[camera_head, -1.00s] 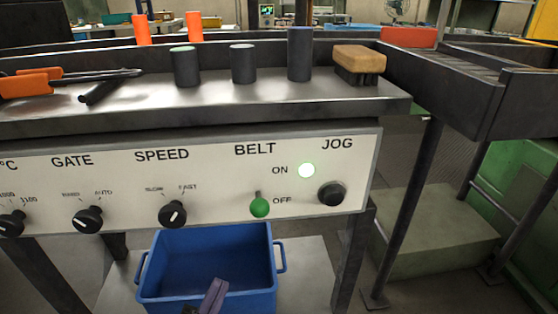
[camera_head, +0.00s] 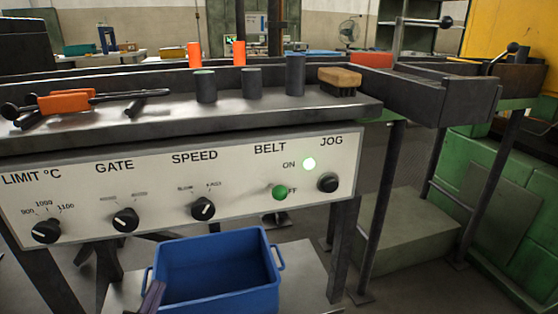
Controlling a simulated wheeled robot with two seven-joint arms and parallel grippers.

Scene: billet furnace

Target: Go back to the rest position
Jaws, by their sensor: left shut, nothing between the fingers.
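My left gripper (camera_head: 152,298) shows only as a small dark tip at the bottom edge. It is shut and empty, in front of the left side of the blue bin (camera_head: 215,295). Most of it is below the picture. My right gripper is not in view. The white control panel (camera_head: 180,185) stands behind and above the bin. The black JOG button (camera_head: 327,182) is to the right.
On the bench top, orange-handled tongs (camera_head: 66,101) lie at left, with several dark cylinders (camera_head: 251,83) and a wooden brush (camera_head: 339,79) at right. A dark metal trough (camera_head: 440,95) extends right. A green machine (camera_head: 490,185) stands at far right.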

